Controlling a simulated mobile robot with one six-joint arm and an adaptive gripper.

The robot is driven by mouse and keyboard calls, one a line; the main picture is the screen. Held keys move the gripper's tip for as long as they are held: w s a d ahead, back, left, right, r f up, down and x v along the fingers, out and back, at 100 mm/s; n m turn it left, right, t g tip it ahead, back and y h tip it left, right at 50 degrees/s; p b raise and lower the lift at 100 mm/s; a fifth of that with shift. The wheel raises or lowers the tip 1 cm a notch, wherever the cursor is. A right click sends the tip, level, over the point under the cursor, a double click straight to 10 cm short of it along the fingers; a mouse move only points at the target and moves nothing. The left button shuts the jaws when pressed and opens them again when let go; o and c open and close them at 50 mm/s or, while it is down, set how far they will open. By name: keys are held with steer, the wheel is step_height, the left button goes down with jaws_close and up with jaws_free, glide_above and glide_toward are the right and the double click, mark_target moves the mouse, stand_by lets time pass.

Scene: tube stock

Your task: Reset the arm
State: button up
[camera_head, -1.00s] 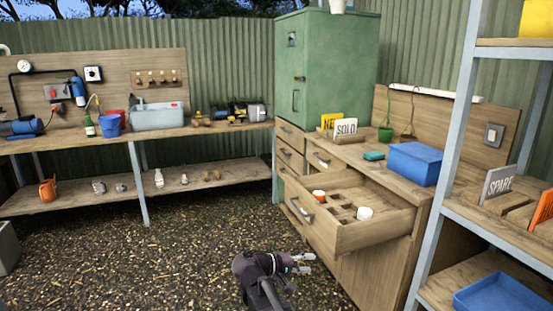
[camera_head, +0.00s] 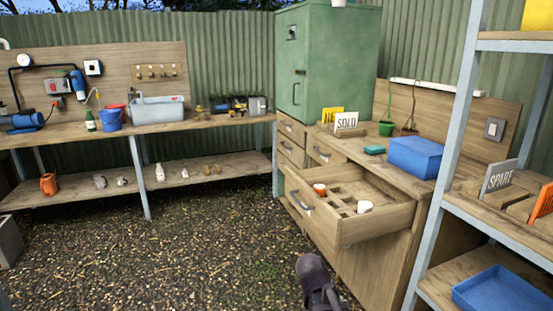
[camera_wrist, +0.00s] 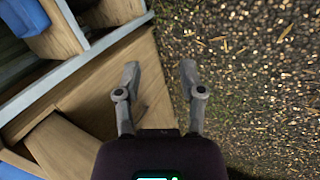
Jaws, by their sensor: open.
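My gripper (camera_wrist: 159,82) is open and empty in the wrist view, its two grey fingers apart. It points down over the gravel ground (camera_wrist: 250,70), with wooden furniture panels at the left of that view. In the head view only a dark part of my arm shows at the bottom, right of the middle; the fingers are out of that view.
An open drawer (camera_head: 375,228) with an orange-topped tub (camera_head: 319,189) and a white tub (camera_head: 364,207) juts from the wooden cabinet near my arm. A shelf rack (camera_head: 437,205) stands at the right. The gravel ground (camera_head: 215,255) at the middle is clear.

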steer(key=shift+s+f+m+y, duration=0.8)
steer(key=shift+s+f+y, duration=0.3)
steer(key=shift+s+y, duration=1.6)
step_height(320, 180, up, 27)
steer(key=p, duration=2.6)
steer(key=shift+w+a+g+p, duration=0.2)
steer(key=shift+g+p, duration=0.1)
steer(key=shift+p, duration=0.1)
steer(key=shift+f, duration=0.15)
